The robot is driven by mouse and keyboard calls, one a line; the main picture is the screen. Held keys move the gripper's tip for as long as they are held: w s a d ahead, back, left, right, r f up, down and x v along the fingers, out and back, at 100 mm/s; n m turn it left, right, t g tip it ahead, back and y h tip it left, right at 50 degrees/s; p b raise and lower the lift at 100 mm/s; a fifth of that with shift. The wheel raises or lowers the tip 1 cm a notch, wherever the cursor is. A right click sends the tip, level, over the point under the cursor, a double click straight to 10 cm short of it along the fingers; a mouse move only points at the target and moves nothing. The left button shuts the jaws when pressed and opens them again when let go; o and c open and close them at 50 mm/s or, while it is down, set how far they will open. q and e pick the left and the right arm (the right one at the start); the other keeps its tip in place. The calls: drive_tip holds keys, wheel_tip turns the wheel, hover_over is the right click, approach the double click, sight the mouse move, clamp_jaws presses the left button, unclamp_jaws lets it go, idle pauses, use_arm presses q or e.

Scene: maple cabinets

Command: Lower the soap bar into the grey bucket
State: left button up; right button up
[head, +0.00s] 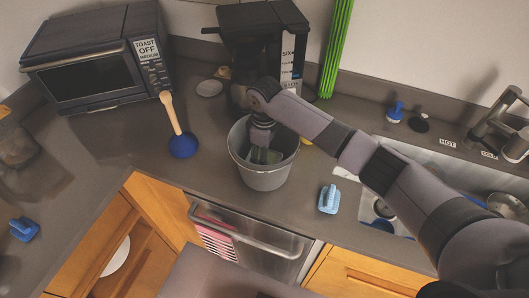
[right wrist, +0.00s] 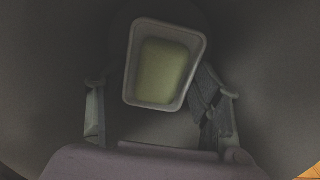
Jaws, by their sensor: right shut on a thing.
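The grey bucket (head: 264,180) stands on the counter in the middle of the head view. My right arm reaches over its rim, and my right gripper (head: 264,150) is down inside the bucket. In the right wrist view the soap bar (right wrist: 162,72) is yellow-green with a pale, tray-like edge around it. It lies between the fingers of the right gripper (right wrist: 158,108), which is shut on it. The dark bucket wall surrounds them. The dim picture does not show whether the soap touches the bucket floor. My left gripper is not in view.
A coffee maker (head: 268,35) stands behind the bucket, with a plunger (head: 182,145) to its left. A blue brush (head: 329,199) lies to the right, before the sink (head: 420,165). A toaster oven (head: 95,60) is at the back left.

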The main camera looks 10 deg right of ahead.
drive_tip(key=shift+f+b, duration=0.8)
drive_tip(key=shift+f, duration=0.85)
idle(0.9)
drive_tip(key=o, duration=1.4)
